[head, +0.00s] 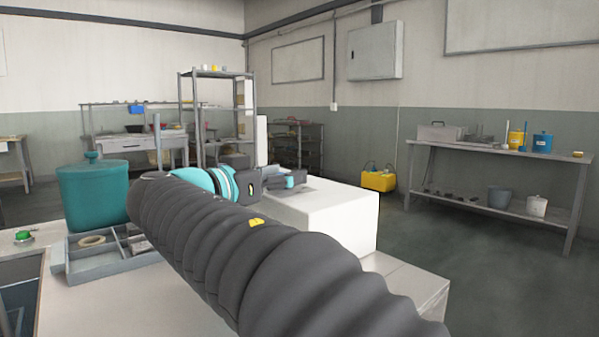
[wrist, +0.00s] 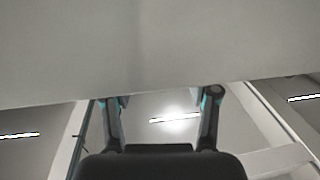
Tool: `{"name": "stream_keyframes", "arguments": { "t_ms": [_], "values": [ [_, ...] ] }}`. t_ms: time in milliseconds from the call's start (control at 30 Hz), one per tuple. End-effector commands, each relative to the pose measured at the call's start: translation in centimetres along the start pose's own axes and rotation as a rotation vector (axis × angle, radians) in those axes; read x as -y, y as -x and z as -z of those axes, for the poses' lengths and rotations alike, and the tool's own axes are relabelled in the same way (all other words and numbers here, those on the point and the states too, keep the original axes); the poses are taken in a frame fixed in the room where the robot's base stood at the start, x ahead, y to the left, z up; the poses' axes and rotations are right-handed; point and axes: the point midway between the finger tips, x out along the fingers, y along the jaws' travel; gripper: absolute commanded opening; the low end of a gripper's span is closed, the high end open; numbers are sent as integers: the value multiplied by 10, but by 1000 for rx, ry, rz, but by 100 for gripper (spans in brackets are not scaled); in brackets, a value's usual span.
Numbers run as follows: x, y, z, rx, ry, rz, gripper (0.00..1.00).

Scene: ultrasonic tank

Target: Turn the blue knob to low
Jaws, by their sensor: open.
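No blue knob can be made out in either view. My gripper (head: 290,180) is partly hidden by my own arm in the head view, above and behind the top of a white box-shaped unit (head: 335,217). In the wrist view my gripper (wrist: 162,98) shows two dark fingers spread well apart with nothing between them. A plain pale grey surface (wrist: 150,45) fills the upper half of that view, close beyond the fingertips. I cannot tell whether the fingers touch it.
A teal lidded pot (head: 93,197) and a grey divided tray (head: 100,262) stand on the left of the bench, near a green button (head: 23,237). A side table (head: 480,150) with containers is at the right.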

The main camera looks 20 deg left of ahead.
Motion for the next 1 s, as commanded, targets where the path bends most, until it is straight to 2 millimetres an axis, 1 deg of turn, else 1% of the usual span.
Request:
{"name": "stream_keyframes", "arguments": {
  "t_ms": [133, 433, 467, 500, 567, 600, 667, 700, 1000],
  "values": [
    [0, -8, 0, 0, 0, -1, 60],
    [0, -10, 0, 0, 0, 0, 60],
    [0, -10, 0, 0, 0, 0, 52],
    [0, -10, 0, 0, 0, 0, 42],
    [0, -10, 0, 0, 0, 0, 27],
    [0, -10, 0, 0, 0, 0, 17],
    [0, -10, 0, 0, 0, 0, 2],
    [0, -10, 0, 0, 0, 0, 0],
    [0, -10, -3, -1, -1, 32, 0]
  ]
}}
